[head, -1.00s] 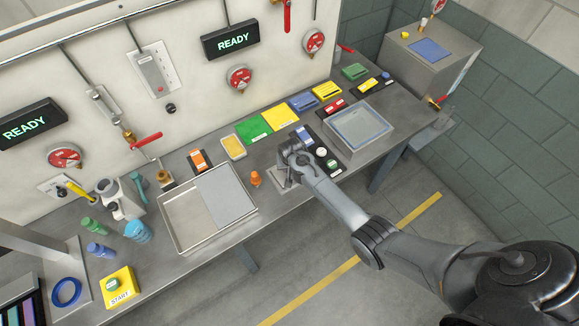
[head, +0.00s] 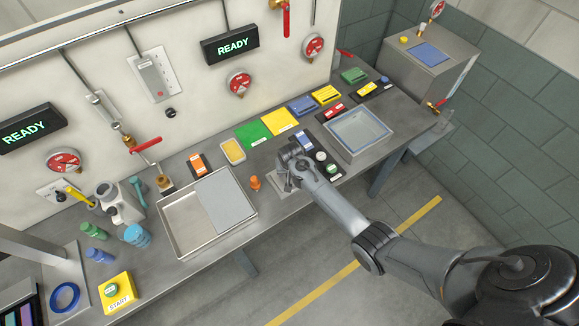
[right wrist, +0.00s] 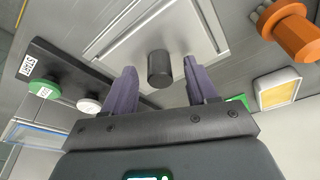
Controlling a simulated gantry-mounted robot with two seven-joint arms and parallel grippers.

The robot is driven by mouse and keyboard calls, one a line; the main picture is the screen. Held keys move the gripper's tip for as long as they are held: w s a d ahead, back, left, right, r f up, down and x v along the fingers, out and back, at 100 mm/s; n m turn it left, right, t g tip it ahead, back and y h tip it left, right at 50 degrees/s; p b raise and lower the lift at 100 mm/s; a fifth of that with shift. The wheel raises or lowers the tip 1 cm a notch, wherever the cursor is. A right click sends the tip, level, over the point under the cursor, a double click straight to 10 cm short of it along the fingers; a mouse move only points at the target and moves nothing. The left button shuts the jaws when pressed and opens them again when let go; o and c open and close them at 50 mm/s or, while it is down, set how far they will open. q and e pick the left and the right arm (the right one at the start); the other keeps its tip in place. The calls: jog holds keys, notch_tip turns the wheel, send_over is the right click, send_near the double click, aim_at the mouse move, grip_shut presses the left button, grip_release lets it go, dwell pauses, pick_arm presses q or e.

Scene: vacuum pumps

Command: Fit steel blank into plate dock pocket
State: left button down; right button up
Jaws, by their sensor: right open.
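A light steel plate with a dark round knob (right wrist: 160,68) standing on it shows in the right wrist view; I take this plate (right wrist: 125,38) for the steel blank. It lies inside thin rim lines on the bench, apparently the dock pocket, but I cannot tell how flush it sits. My right gripper (right wrist: 159,80) is open, its two purple fingers on either side of the knob, with visible gaps. In the head view the right gripper (head: 288,172) is low over the plate's base (head: 279,188), which it mostly hides. My left gripper is not in view.
An orange knob-like part (head: 255,183) stands just left of the gripper. A steel tray (head: 168,235) is farther left and a clear-lidded tray (head: 372,152) is to the right. A dark button panel (right wrist: 60,80) lies close beside the plate. Green and yellow mats (head: 252,132) lie behind.

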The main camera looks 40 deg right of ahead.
jog(key=v, duration=1)
dwell(0.4)
jog(key=shift+s+a, duration=0.1)
